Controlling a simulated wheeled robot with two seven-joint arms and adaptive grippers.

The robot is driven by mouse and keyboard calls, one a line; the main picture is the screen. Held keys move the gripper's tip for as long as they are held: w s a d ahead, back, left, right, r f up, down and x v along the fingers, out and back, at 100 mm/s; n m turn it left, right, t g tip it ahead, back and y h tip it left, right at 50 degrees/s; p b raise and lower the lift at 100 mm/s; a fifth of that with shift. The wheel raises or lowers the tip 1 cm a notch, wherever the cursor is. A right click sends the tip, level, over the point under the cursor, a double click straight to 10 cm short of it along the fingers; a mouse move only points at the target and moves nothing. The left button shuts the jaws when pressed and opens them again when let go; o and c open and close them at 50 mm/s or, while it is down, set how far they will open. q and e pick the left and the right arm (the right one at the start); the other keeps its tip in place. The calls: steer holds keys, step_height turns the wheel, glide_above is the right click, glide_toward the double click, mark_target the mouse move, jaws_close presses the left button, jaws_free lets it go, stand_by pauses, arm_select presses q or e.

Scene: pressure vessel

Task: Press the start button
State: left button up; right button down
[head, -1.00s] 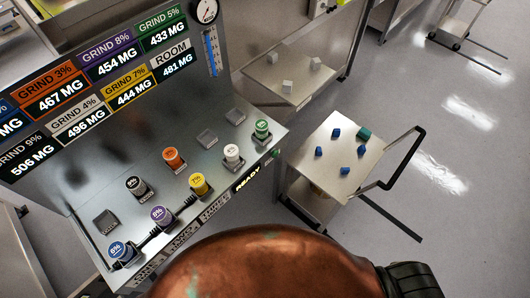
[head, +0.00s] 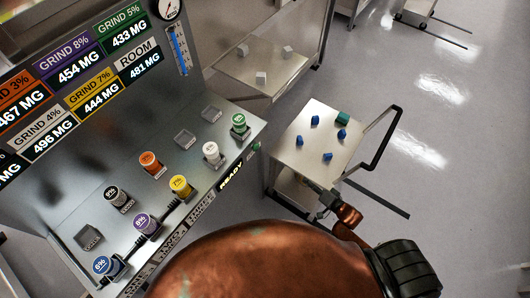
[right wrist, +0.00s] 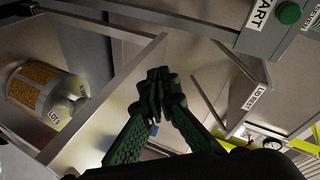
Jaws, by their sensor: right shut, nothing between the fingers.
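The start button is a green round button (right wrist: 289,13) at the top right of the right wrist view, on a grey panel beside a white label ending in "TART". A small green spot (head: 254,147) beside the "READY" display in the head view may be the same button. My right gripper (head: 309,184) is shut and empty, in front of the small cart and to the right of the console. In the right wrist view its dark green fingers (right wrist: 155,78) meet, apart from the button. My left gripper is not in view.
The console (head: 150,215) carries several coloured-lid containers. A metal cart (head: 300,155) with blue pieces and a green block stands to its right. A "LID REST" label (right wrist: 258,88) and a jar of golden grains (right wrist: 35,88) show in the wrist view.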

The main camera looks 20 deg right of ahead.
mark_target(257, 148)
steer(key=a+r+m+y, duration=0.1)
steer(key=a+r+y, duration=0.2)
steer(key=r, duration=0.5)
steer(key=w+a+r+m+t+y, duration=0.1)
steer(key=a+r+y, duration=0.2)
steer(key=a+r, duration=0.3)
step_height(257, 148, up, 2)
steer(key=shift+r, duration=0.25)
steer(key=shift+w, duration=0.1)
steer(key=x, duration=1.4)
steer(key=shift+b, duration=0.35)
